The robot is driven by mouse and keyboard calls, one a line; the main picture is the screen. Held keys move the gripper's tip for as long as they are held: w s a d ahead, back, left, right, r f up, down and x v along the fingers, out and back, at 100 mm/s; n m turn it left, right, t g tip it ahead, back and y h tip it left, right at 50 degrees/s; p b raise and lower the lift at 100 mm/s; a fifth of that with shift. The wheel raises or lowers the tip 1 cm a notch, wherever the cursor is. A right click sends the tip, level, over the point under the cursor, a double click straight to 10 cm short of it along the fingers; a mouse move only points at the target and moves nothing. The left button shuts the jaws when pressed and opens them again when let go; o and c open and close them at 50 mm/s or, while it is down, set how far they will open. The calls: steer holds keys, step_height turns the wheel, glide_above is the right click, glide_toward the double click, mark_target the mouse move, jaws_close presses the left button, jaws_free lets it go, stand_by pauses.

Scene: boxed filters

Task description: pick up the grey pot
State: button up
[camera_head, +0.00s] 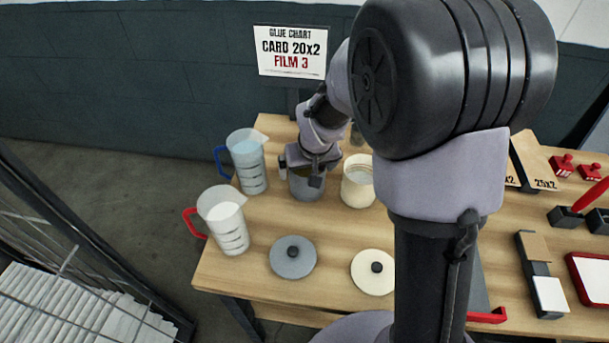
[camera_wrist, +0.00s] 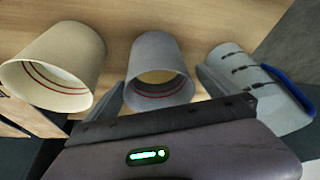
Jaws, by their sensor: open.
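The grey pot (camera_head: 307,190) stands upright and open-topped on the wooden table, left of the cream pot. In the wrist view the grey pot (camera_wrist: 157,50) shows red lines inside and something pale at its bottom. My gripper (camera_head: 301,174) is at the grey pot's rim, with its jaws apart. In the wrist view one finger of my gripper (camera_wrist: 160,82) shows on each side of the grey pot. I cannot tell whether either finger touches its wall.
The cream pot (camera_head: 356,188) stands close on the right, and a blue-handled jug (camera_head: 249,165) close on the left. A red-handled jug (camera_head: 226,222), a grey lid (camera_head: 293,258) and a cream lid (camera_head: 373,274) are nearer the front. A sign (camera_head: 291,52) stands behind.

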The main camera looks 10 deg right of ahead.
mark_target(306, 172)
steer(key=b+x, duration=0.2)
steer(key=x, duration=0.3)
steer(key=shift+w+d+f, duration=0.1)
steer(key=shift+w+d, duration=0.1)
steer(key=shift+w, duration=0.05)
steer(key=shift+w+f+b, duration=0.2)
steer(key=shift+b, duration=0.1)
steer(key=shift+r, duration=0.2)
steer(key=shift+c, duration=0.4)
steer(key=c, duration=1.6)
